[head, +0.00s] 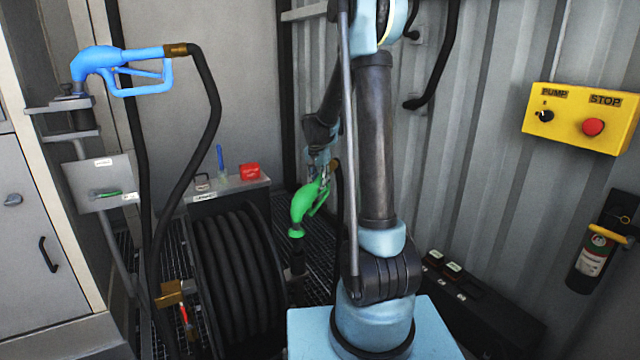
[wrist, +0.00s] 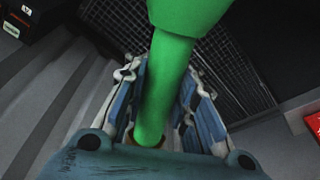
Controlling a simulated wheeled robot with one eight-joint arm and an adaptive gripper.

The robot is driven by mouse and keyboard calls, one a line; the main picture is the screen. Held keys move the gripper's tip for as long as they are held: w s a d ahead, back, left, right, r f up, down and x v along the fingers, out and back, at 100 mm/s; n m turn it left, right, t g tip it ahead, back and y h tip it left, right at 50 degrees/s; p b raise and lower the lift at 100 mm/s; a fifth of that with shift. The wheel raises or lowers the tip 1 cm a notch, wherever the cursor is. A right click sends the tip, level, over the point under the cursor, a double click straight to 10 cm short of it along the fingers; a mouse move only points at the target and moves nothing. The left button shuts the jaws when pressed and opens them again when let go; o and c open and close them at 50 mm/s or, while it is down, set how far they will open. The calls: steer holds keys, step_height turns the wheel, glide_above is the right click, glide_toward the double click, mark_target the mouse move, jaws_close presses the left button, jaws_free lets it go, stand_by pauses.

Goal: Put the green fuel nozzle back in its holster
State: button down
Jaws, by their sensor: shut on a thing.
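The green fuel nozzle (head: 305,205) hangs in my gripper (head: 319,167), with its body and spout pointing down in the head view. In the wrist view my gripper (wrist: 160,100) has its two fingers on either side of the green nozzle (wrist: 168,85), shut on its handle part. A black hose runs from the nozzle's brass end, partly hidden behind my arm. The blue nozzle (head: 125,65) sits in a holder on the post at the left. A dark upright piece (head: 296,266) stands below the green nozzle's spout, apart from it; I cannot tell if it is the holster.
A hose reel (head: 238,275) stands left of the green nozzle. A ledge (head: 228,187) behind it holds a red box (head: 250,171) and a blue item. A yellow pump panel (head: 583,118) and a fire extinguisher (head: 592,258) are at the right wall. A grated floor lies beneath.

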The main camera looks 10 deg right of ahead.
mark_target(320, 202)
steer(key=shift+f, duration=0.1)
stand_by(0.3)
steer(key=shift+f, duration=1.5)
steer(key=shift+f, duration=2.25)
steer(key=c, duration=1.2)
jaws_free()
steer(key=shift+c, duration=0.2)
